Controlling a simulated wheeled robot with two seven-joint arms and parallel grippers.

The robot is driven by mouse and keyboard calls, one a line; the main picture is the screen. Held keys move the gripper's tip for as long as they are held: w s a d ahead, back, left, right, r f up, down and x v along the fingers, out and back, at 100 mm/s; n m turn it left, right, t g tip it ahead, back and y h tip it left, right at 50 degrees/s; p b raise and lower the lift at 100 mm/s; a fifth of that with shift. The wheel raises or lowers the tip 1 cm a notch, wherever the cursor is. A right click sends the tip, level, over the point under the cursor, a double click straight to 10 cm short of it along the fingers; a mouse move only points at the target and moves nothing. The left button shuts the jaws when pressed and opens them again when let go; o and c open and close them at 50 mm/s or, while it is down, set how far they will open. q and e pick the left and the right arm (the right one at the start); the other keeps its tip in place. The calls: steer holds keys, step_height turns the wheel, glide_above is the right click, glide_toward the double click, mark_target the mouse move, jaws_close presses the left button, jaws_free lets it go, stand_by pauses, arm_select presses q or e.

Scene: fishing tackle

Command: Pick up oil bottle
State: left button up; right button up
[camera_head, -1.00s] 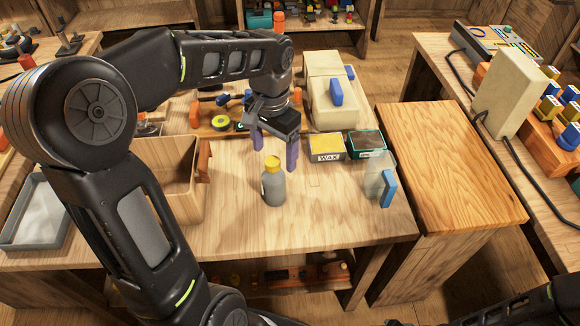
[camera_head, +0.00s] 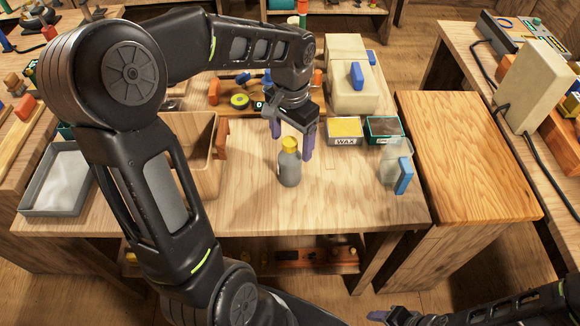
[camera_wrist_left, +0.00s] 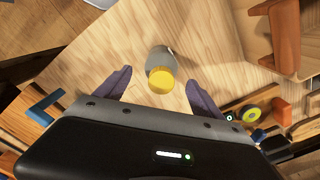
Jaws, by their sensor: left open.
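The oil bottle (camera_head: 289,168) is a small grey bottle with a yellow cap, standing upright on the wooden table (camera_head: 340,205). My left gripper (camera_head: 290,143) is open, its purple fingers pointing down just behind and above the bottle, around the height of its cap. In the left wrist view the bottle (camera_wrist_left: 160,67) shows between the two spread fingers of my left gripper (camera_wrist_left: 160,88), with nothing held. My right gripper (camera_head: 385,316) shows only partly at the bottom edge, and its jaws cannot be made out.
A wax tin (camera_head: 345,132) and a dark tin (camera_head: 384,131) stand right of the bottle. A clear container with a blue handle (camera_head: 404,176) is near the right edge. A wooden box (camera_head: 204,178) stands left. The table in front of the bottle is clear.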

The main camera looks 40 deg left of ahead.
mark_target(290, 154)
arm_select(q)
step_height(290, 154, down, 5)
steer(key=shift+s+p, duration=0.15)
steer(key=shift+p, duration=0.3)
stand_by(0.3)
jaws_close()
stand_by(0.7)
